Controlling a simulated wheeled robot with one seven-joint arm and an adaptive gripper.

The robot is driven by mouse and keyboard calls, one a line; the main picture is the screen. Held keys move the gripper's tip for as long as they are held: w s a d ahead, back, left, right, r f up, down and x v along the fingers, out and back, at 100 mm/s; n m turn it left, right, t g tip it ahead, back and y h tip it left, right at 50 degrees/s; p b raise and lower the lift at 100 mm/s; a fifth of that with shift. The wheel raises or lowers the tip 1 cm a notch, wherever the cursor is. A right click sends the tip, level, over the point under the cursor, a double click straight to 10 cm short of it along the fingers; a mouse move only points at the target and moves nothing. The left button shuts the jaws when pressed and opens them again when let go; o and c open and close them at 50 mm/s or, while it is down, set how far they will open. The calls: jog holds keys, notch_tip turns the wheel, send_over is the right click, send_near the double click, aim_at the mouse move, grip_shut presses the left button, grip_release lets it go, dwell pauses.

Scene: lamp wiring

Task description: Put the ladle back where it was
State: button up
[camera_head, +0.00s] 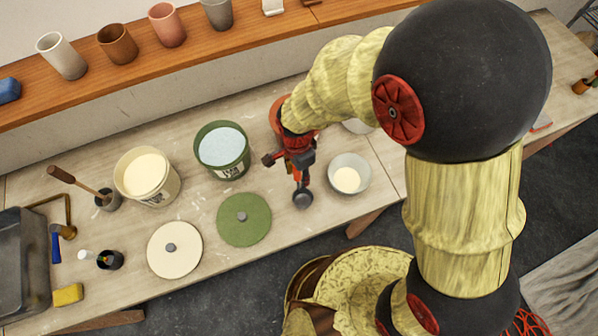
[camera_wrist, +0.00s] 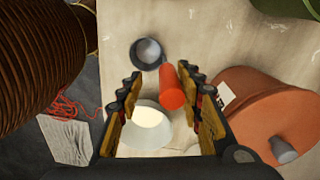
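The ladle has a dark grey round cup (camera_head: 302,198) and an orange-red handle. In the wrist view the handle (camera_wrist: 172,88) points up towards the camera, between my fingers and nearer the right one. My gripper (camera_head: 299,165) is above the table's front part; in the wrist view my gripper (camera_wrist: 163,92) is open, with a gap to the left of the handle. Whether the right finger touches the handle I cannot tell. The cup hangs or rests near the table front, left of a white bowl (camera_head: 349,175) with cream liquid. Its contact with the table is unclear.
An orange bucket (camera_head: 277,113) is partly hidden behind my arm; it shows lidded in the wrist view (camera_wrist: 250,105). A green bucket (camera_head: 222,150), a cream bucket (camera_head: 147,178), a green lid (camera_head: 244,219) and a cream lid (camera_head: 174,250) stand or lie to the left.

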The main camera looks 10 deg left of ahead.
jog(key=r, duration=1.2)
jog(key=shift+w+a+r+p, duration=0.2)
jog(key=shift+p, duration=0.15)
jog(key=d+r+n+t+y, duration=0.1)
jog(key=d+r+n+t, duration=0.15)
jog(key=d+r, duration=0.6)
jog(key=d+r+n+t, duration=0.1)
jog(key=d+r+n, duration=0.2)
jog(key=d+r, duration=0.55)
jog(key=s+d+r+n+t, duration=0.1)
jog(key=s+d, duration=0.4)
jog(key=d, duration=0.5)
jog(key=n+t, duration=0.1)
jog(key=n, duration=0.1)
jog(key=shift+d+r+n+h, duration=0.25)
jog(key=shift+r+n+h, duration=0.05)
jog(key=shift+r+n, duration=0.1)
jog(key=shift+f+t, duration=0.1)
jog(key=shift+t, duration=0.15)
